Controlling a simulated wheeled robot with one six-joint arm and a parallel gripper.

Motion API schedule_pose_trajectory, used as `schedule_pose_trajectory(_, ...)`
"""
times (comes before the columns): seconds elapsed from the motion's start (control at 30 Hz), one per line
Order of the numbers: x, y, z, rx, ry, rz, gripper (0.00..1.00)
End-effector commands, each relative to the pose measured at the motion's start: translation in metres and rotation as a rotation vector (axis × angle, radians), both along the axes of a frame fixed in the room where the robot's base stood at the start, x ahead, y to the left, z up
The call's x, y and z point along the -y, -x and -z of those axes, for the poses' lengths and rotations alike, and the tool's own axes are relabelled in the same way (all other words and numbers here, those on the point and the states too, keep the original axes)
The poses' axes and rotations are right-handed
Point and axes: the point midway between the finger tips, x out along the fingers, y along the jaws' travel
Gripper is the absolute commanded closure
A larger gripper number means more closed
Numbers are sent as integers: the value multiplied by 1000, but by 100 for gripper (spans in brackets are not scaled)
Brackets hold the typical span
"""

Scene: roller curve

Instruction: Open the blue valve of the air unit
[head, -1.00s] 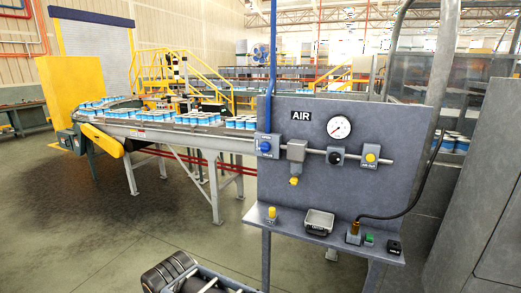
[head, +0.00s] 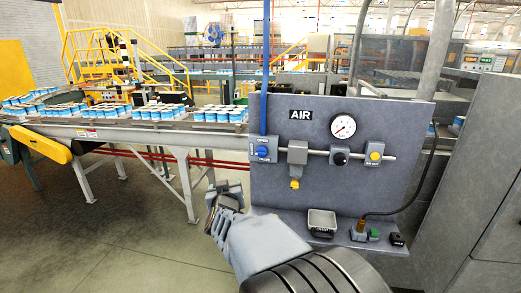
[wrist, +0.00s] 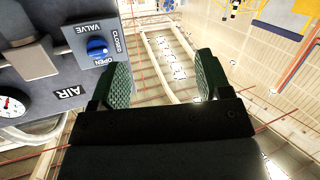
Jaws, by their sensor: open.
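The blue valve knob (head: 263,151) sits on a grey box at the left edge of the grey air panel (head: 376,115), under a vertical blue pipe. In the wrist view the knob (wrist: 97,47) shows beside the words VALVE, CLOSED and OPEN, with the lettering upside down or tilted. I cannot clearly tell which word the knob points to. My gripper (head: 227,192) is open and empty, below and left of the knob and apart from it. In the wrist view my gripper (wrist: 162,78) has free space between its green pads, and the knob lies left of the left pad.
A gauge (head: 343,126), a black knob (head: 340,156) and a yellow knob (head: 375,152) share the panel with the valve. A shelf below holds a small tray (head: 321,222) and buttons. A conveyor (head: 150,128) with blue-white cans runs behind, left. My arm hides the shelf's left end.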

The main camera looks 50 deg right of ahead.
Motion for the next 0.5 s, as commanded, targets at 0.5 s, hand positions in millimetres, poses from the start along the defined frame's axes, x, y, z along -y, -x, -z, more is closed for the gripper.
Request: schedule_pose_trajectory(0.5, 98, 23, -30, 60, 200, 334, 29)
